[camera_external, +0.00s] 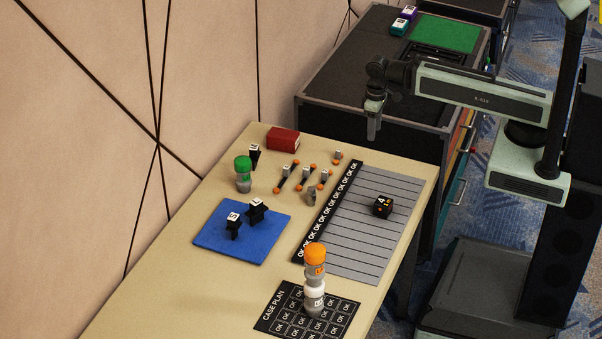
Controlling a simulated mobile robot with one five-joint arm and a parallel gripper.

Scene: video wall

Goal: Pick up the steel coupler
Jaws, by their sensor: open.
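A small grey metallic piece (311,197), which looks like the steel coupler, stands on the tan table (170,285) left of the grey lined mat. It is small in the picture, and its exact shape is hard to tell. My gripper (373,128) is open with its fingers pointing down. It appears in front of the black case, up and to the right of the coupler and well apart from it. Nothing shows between its fingers.
Small orange-ended black pieces (305,177) lie just behind the coupler. The grey lined mat (352,235) bears a black numbered cube (382,206). A green-topped bottle (243,174), red box (283,139), blue mat (213,242) and orange-topped stack (315,270) stand around. A black case (345,80) is behind.

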